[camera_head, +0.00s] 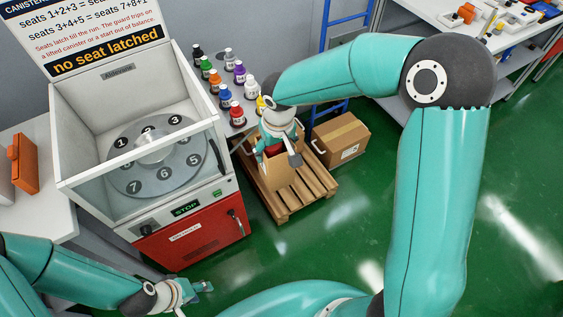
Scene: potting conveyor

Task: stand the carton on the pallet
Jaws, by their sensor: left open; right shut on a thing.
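A brown carton (284,179) is at the pallet (312,188), below my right gripper (279,152). The gripper is shut on the carton's upper part and covers much of its top. The carton looks roughly upright; I cannot tell whether its base rests on the slats. A small red patch shows beside the fingers; I cannot tell what it is. My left gripper (203,289) is open and empty, low in front of the red cabinet, far from the carton.
A closed, taped carton (341,139) sits just right of the pallet by a blue ladder (345,22). Several coloured bottles (237,115) stand on a bench left of the pallet. The white machine (88,105) has a numbered turntable. Green floor (330,240) in front is clear.

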